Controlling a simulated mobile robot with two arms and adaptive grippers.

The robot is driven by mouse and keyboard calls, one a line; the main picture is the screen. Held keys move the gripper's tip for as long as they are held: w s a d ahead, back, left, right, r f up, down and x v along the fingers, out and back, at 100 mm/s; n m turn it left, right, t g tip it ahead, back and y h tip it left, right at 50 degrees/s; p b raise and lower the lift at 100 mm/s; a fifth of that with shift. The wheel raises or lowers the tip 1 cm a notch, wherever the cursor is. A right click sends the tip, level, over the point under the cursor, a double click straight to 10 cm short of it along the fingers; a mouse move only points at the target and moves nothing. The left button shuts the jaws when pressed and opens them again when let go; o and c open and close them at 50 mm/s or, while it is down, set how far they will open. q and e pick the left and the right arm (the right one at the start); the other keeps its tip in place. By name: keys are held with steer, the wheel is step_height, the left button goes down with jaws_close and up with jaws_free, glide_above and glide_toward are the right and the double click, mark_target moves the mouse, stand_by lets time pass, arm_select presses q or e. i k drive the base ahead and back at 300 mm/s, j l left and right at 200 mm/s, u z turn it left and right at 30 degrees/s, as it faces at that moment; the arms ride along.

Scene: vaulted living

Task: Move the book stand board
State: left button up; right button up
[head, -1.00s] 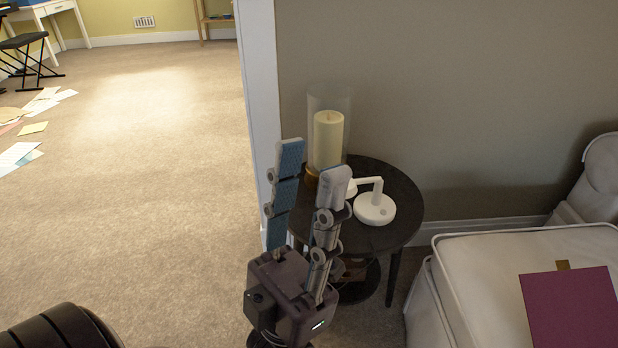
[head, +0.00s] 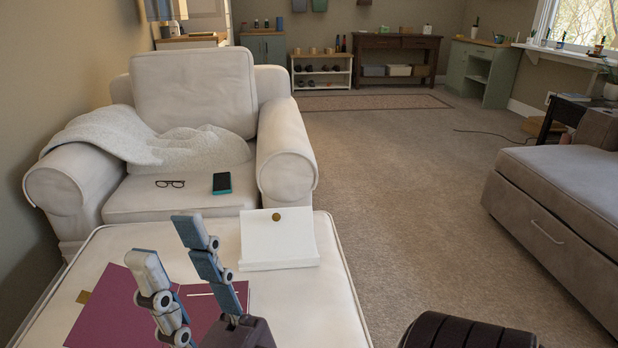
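A white, slightly curved board (head: 279,240) with a round brass-coloured spot near its top stands tilted on the cream ottoman (head: 340,305). It may be the book stand board; I cannot be sure. A maroon flat book or folder (head: 105,312) with a gold tab lies to its left on the ottoman. My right gripper (head: 166,242) is open, its two fingers apart with nothing seen between them. It shows in front of the maroon piece, left of the white board, and hides part of the maroon piece. My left gripper is not in view.
A cream armchair (head: 195,90) with a throw (head: 145,140), glasses (head: 170,184) and a dark phone-like item (head: 222,183) stands behind the ottoman. A grey sofa (head: 560,190) is at the right. Carpet (head: 420,190) between them is clear.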

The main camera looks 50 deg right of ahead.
mark_target(281, 232)
steer(key=z, duration=1.5)
